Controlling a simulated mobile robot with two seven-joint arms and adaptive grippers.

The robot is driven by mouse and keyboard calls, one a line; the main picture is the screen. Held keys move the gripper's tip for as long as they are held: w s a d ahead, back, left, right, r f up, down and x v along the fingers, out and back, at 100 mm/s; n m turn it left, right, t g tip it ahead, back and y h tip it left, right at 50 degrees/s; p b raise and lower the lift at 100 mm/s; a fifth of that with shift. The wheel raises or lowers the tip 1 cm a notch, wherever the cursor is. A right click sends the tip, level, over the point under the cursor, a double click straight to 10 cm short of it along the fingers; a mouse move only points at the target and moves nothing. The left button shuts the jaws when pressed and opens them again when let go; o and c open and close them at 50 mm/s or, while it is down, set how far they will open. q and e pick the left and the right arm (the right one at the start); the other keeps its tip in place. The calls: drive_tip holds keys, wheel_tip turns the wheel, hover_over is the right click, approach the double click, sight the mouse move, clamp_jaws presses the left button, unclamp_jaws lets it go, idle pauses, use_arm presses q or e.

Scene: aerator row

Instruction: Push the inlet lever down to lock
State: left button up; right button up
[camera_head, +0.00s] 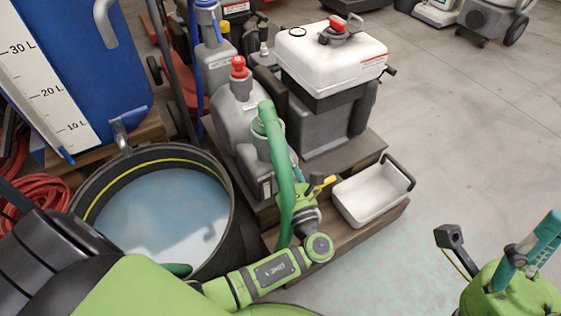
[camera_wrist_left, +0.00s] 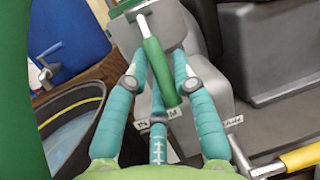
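In the left wrist view a lever with a green grip (camera_wrist_left: 160,72) on a metal stem hangs from the grey machine (camera_wrist_left: 185,40). A second lever with a yellow grip (camera_wrist_left: 300,158) is at the lower right; it also shows in the head view (camera_head: 326,183). In the head view my left gripper (camera_head: 299,180) is partly hidden by a green hose (camera_head: 283,180). My right gripper (camera_head: 528,248) is at the right, away from the levers.
A round black tub (camera_head: 237,210) of water stands at the left, near a blue tank (camera_head: 115,80). A white tray (camera_head: 370,193) is at the right end of the wooden stand (camera_head: 345,230). A white-topped machine (camera_head: 330,60) stands behind. Open floor (camera_head: 460,130) lies to the right.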

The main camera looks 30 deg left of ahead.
use_arm(q)
drive_tip(key=shift+o, duration=0.6)
drive_tip(key=shift+d, duration=0.1)
drive_tip(key=v, duration=1.2)
